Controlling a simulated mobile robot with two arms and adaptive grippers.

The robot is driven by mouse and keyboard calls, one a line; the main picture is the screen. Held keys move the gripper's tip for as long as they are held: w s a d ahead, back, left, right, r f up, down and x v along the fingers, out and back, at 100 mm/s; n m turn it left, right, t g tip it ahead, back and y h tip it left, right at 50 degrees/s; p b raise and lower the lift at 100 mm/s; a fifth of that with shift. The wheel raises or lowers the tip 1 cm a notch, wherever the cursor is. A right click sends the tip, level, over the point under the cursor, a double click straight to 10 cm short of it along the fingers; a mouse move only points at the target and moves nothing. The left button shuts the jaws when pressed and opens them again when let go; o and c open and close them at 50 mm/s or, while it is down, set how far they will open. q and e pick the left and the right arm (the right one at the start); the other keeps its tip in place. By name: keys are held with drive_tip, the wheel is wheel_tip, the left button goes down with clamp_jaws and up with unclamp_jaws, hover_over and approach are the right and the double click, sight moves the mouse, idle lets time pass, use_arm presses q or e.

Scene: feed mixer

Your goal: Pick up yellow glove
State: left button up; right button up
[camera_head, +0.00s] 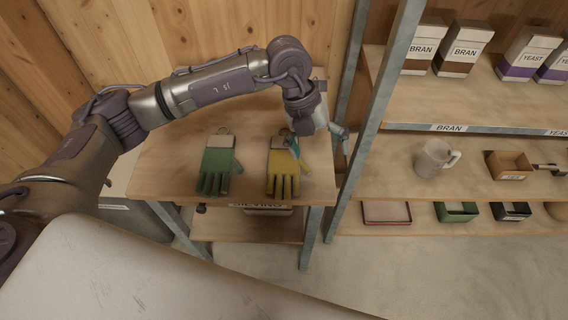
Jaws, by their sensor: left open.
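The yellow glove (283,176) lies flat on the wooden table (165,165), fingers toward the front edge and a pale cuff at the back. My left gripper (318,146) is open above the cuff end of the yellow glove. One finger shows over the glove's upper right part and the other is further right, near the shelf post. I cannot tell whether the near finger touches the glove. A green glove (217,168) lies to the left of the yellow one, apart from it. My right gripper is not in view.
A metal shelf post (376,95) stands close to the right of my left gripper. A wooden wall (190,35) is behind the table.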

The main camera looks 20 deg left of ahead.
use_arm(q)
drive_tip(key=w+a+n+y, duration=0.2)
drive_tip(key=w+a+y, duration=0.15)
drive_tip(key=a, duration=0.55)
drive_tip(key=p, duration=0.1)
hover_over(284, 163)
drive_tip(key=shift+t+y, duration=0.4)
drive_tip(key=shift+y, duration=0.05)
drive_tip(key=f, duration=0.6)
drive_tip(key=shift+a+f, duration=0.2)
drive_tip(key=f+p, duration=0.1)
drive_tip(key=f, duration=0.1)
drive_tip(key=f+p, duration=0.1)
drive_tip(key=f, duration=0.2)
drive_tip(key=shift+d+f, duration=0.2)
drive_tip(key=shift+f, duration=0.45)
drive_tip(key=shift+c, duration=0.3)
drive_tip(key=c, duration=0.8)
drive_tip(key=shift+c, duration=0.2)
drive_tip(key=shift+r, duration=0.15)
